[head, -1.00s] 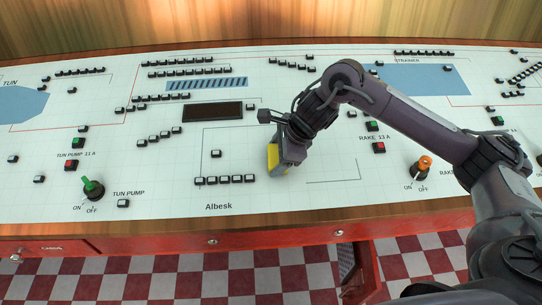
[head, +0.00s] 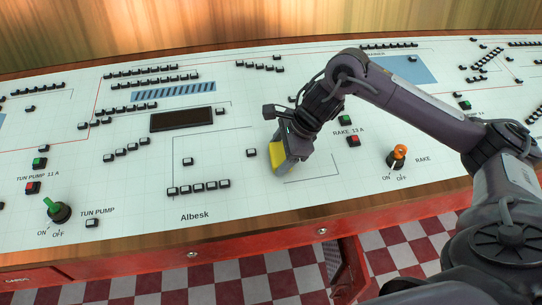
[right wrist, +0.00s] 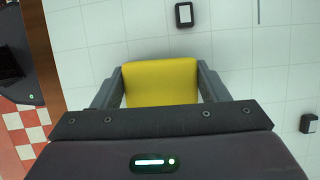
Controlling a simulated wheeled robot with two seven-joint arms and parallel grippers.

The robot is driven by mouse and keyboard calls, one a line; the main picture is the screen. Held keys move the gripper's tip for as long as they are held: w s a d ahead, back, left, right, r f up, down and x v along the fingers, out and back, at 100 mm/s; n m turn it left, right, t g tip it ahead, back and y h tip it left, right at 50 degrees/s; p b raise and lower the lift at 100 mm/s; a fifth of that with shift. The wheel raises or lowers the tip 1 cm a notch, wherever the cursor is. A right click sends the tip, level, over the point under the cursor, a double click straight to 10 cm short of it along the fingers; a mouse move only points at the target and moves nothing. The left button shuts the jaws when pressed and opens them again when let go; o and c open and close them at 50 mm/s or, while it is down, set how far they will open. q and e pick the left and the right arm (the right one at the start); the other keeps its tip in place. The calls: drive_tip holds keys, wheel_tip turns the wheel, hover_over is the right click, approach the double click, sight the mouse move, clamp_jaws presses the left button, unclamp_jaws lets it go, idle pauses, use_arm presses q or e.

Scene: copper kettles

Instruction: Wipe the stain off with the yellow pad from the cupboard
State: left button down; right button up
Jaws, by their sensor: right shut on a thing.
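My right gripper (head: 283,158) is shut on the yellow pad (head: 278,156), low over the white control panel (head: 245,215). In the right wrist view the yellow pad (right wrist: 160,82) sits between the two grey fingers, with white gridded panel around it. I cannot tell whether the pad touches the panel. No stain shows on the visible panel; the pad and gripper hide the patch under them. Below the panel's front edge, a red cupboard door (head: 350,268) appears to stand open. My left gripper is not in view.
Several small black-and-white buttons (head: 198,187) stand up from the panel left of the pad. A green-handled switch (head: 58,211) is at the left, an orange-knobbed switch (head: 397,156) at the right. A dark display (head: 182,119) lies behind. The floor is red-and-white checkered.

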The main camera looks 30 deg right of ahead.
sight(229, 168)
drive_tip(key=shift+s+d, duration=0.15)
drive_tip(key=shift+d, duration=0.35)
drive_tip(key=shift+a, duration=0.1)
drive_tip(key=shift+a, duration=0.6)
drive_tip(key=shift+w+a, duration=0.3)
drive_tip(key=shift+a, duration=0.6)
drive_tip(key=shift+w+a, duration=0.3)
drive_tip(key=shift+a, duration=0.55)
drive_tip(key=shift+w+a, duration=0.35)
drive_tip(key=shift+a, duration=0.8)
drive_tip(key=shift+w+a, duration=0.4)
drive_tip(key=shift+a, duration=0.7)
drive_tip(key=shift+w+a, duration=0.35)
drive_tip(key=shift+a, duration=0.8)
drive_tip(key=shift+s+a+r+p, duration=0.1)
drive_tip(key=shift+s+r+p, duration=0.1)
drive_tip(key=shift+r+p, duration=0.7)
drive_tip(key=shift+s+d+r+p, duration=0.1)
drive_tip(key=shift+s+r+p, duration=0.1)
drive_tip(key=shift+r+p, duration=0.65)
drive_tip(key=shift+s+a+r+p, duration=0.15)
drive_tip(key=shift+r+p, duration=0.35)
drive_tip(key=shift+r, duration=0.75)
drive_tip(key=shift+r, duration=0.1)
